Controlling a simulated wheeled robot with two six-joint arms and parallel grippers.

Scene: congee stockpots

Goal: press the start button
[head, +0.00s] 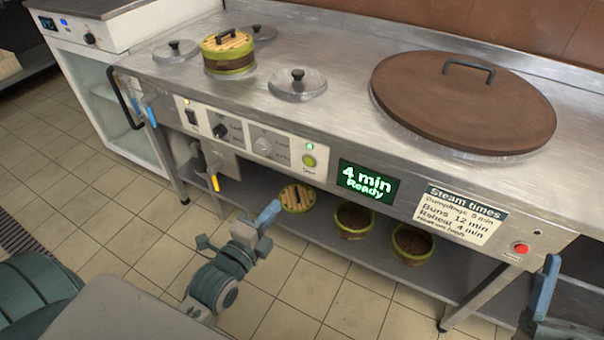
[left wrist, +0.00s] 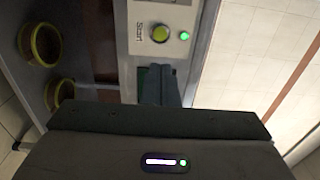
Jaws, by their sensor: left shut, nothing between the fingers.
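The start button (head: 309,161) is a round yellow-green button on the pale control panel, with a lit green lamp (head: 310,146) above it. The button also shows in the left wrist view (left wrist: 160,33), above my fingertips, beside the word Start. My left gripper (head: 271,212) is shut and empty, in front of the counter, below and left of the button and apart from it. In the left wrist view its fingers (left wrist: 160,85) point toward the panel. Part of my right gripper (head: 545,285) shows at the lower right; its opening cannot be seen.
The green display (head: 367,182) reads "4 min Ready". A red button (head: 520,248) sits at the panel's right end. Knobs and a tap (head: 212,172) are left of the start button. Baskets (head: 413,243) stand on the lower shelf. A large brown lid (head: 463,100) covers the pot.

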